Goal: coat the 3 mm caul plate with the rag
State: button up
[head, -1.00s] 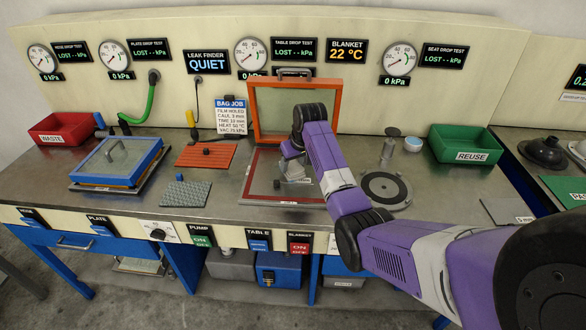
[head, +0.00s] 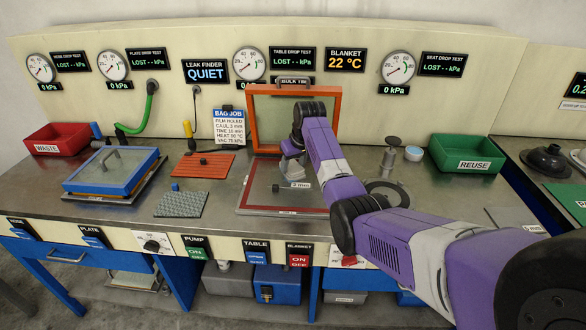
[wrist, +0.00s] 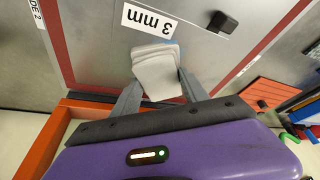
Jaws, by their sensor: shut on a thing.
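The 3 mm caul plate (head: 262,196) lies flat on the table inside a red border. It has a small black knob and a white "3 mm" label (wrist: 150,19). My gripper (wrist: 160,82) is shut on the pale rag (wrist: 155,62), which hangs between the fingers over the plate's back part, close to the label. In the head view my gripper (head: 292,152) is near the plate's back edge, and the arm partly hides the rag. I cannot tell for certain whether the rag touches the plate.
An upright orange frame (head: 337,110) stands just behind the plate. To the left are an orange ribbed mat (head: 210,164), a grey textured mat (head: 181,204) and a blue-framed lid (head: 85,184). A green REUSE bin (head: 467,152) stands at the right and a red WASTE bin (head: 52,137) at the far left.

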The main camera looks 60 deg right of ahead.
aim_at(291, 178)
jog(key=shift+a, duration=0.2)
jog(key=shift+s+a+r+p, duration=0.1)
jog(key=shift+s+a+p, duration=0.25)
jog(key=shift+a+p, duration=0.65)
jog(key=shift+s+a+p, duration=0.1)
jog(key=shift+s+p, duration=0.05)
jog(key=shift+p, duration=0.45)
jog(key=shift+s+a+p, duration=0.2)
jog(key=shift+a+p, duration=0.25)
jog(key=shift+p, duration=0.2)
jog(key=shift+s+a+p, duration=0.2)
jog(key=shift+a+p, duration=0.25)
jog(key=shift+p, duration=0.15)
jog(key=shift+s+a+f, duration=0.1)
jog(key=shift+a+f, duration=0.1)
jog(key=shift+a, duration=0.05)
jog(key=a+p, duration=0.1)
jog(key=p, duration=0.1)
jog(key=shift+s+a+r+p, duration=0.2)
jog(key=shift+s+a+p, duration=0.1)
jog(key=shift+s+a, duration=0.1)
jog(key=shift+a+f, duration=0.15)
jog(key=shift+a, duration=0.05)
